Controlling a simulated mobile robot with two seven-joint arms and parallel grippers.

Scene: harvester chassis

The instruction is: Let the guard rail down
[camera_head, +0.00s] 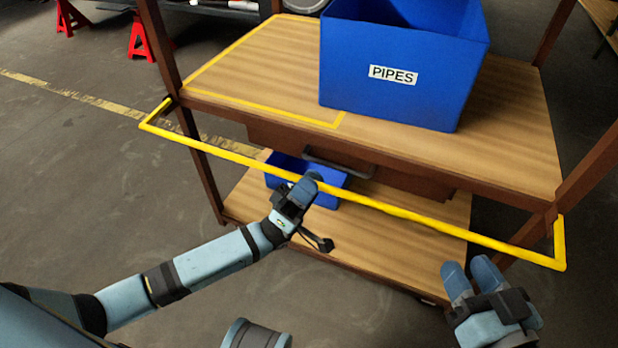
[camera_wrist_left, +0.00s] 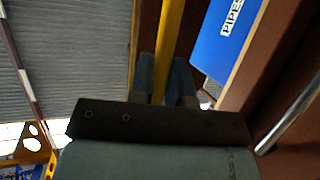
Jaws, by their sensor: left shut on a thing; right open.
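The guard rail (camera_head: 395,209) is a yellow bar that sticks out in front of the wooden workbench, with a short side arm at each end joined to the bench posts. It stands out roughly level with the bench top. My left gripper (camera_head: 308,182) is shut on the rail left of its middle. In the left wrist view the rail (camera_wrist_left: 171,35) runs between the two fingers of the left gripper (camera_wrist_left: 168,75). My right gripper (camera_head: 468,272) is open and empty, below and in front of the rail's right part, apart from it.
A blue bin labelled PIPES (camera_head: 400,75) stands on the bench top (camera_head: 510,130). A drawer with a grey handle (camera_head: 338,165) is under the top. A smaller blue bin (camera_head: 330,195) sits on the lower shelf (camera_head: 420,225). Red stands (camera_head: 138,40) are at the back left.

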